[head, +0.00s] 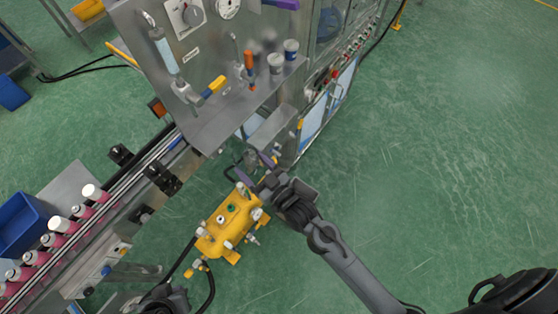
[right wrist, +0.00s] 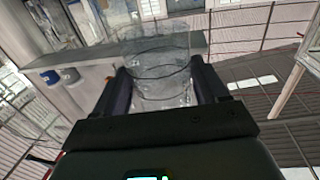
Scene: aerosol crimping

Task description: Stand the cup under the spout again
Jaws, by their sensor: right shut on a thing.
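A clear see-through cup (right wrist: 160,72) is between the two dark fingers of my right gripper (right wrist: 160,88) in the right wrist view. The fingers press on its sides. In the head view my right gripper (head: 262,170) is below and right of the steel panel's shelf, above the yellow tank; the cup is hard to make out there. Valves with an orange handle (head: 249,60) and a yellow-and-blue handle (head: 213,87) are on the panel. I cannot tell which holds the spout. A dark part at the bottom edge may be my left gripper (head: 166,298); its jaws are unclear.
A yellow tank (head: 229,222) stands on the floor below. A conveyor (head: 125,195) and pink cans (head: 62,225) are at left. The green floor at right is free.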

